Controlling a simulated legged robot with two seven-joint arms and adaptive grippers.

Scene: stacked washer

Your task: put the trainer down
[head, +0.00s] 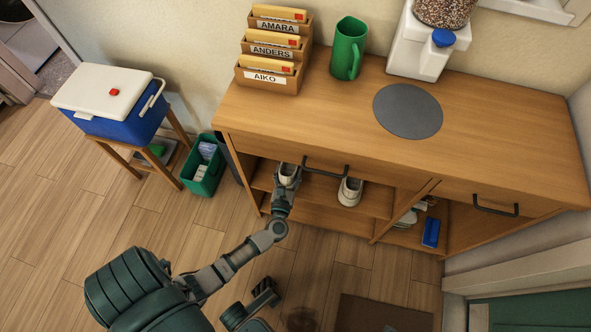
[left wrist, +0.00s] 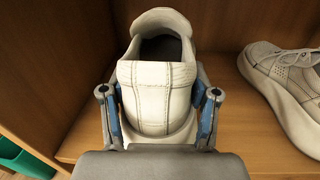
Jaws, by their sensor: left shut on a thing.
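My left gripper (head: 287,183) reaches into the left open bay of the wooden cabinet (head: 480,110). It is shut on a white trainer (head: 289,170), which is partly hidden by the cabinet top and the gripper. In the left wrist view the trainer (left wrist: 156,85) is upright between the two fingers (left wrist: 158,115), its opening away from me. Its sole is hidden, so I cannot tell whether it touches the shelf (left wrist: 225,130). A second white trainer (head: 350,191) stands on the shelf to the right, apart from the held one. My right gripper (head: 264,294) is low in the head view, over the floor.
The bay's side wall (left wrist: 60,60) is close on the left. A drawer handle (head: 326,167) juts out above the bay. A green bin (head: 203,168) stands left of the cabinet, near a stool with a blue cooler (head: 125,118). A brown mat (head: 385,314) lies in front.

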